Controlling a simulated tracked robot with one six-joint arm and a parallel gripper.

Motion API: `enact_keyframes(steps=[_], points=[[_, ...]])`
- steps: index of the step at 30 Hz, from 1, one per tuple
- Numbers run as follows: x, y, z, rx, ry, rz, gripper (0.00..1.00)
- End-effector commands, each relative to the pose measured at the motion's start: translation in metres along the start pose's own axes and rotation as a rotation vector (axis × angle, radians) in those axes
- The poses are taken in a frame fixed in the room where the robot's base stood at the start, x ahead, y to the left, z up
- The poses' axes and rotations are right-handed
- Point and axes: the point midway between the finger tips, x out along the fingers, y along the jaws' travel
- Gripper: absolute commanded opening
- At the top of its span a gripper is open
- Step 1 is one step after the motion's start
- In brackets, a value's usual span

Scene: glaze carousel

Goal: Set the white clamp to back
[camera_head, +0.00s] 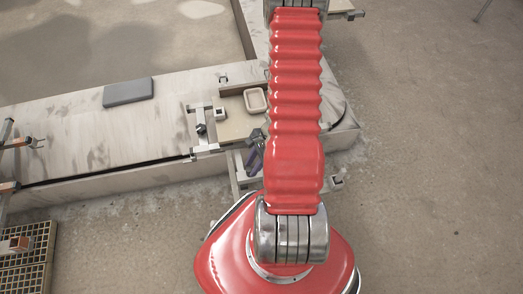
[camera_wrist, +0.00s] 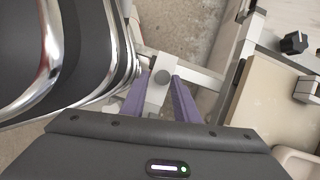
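In the wrist view, my gripper (camera_wrist: 161,78) has its two purple fingers apart. A whitish clamp piece (camera_wrist: 156,98) with a round grey knob lies between them. It nearly fills the gap, and I cannot tell whether the fingers press on it. A pale bar runs right from the piece towards the frame. In the head view, a purple finger of my gripper (camera_head: 254,159) shows just left of my red arm, by the carousel's front edge. My arm hides part of that area, so the clamp's setting is unclear there.
A beige board (camera_wrist: 269,102) with a dark knob (camera_wrist: 293,43) beyond it lies right in the wrist view. In the head view, a pale tray (camera_head: 245,101) and a grey slab (camera_head: 128,92) sit on the marbled track.

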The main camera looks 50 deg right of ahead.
Motion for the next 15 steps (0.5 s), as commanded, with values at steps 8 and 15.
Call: enact_keyframes(steps=[8, 15], points=[[-0.032, -0.001, -0.001, -0.002, 0.001, -0.003, 0.28], [-0.06, 0.0, -0.001, 0.0, 0.002, -0.003, 0.28]])
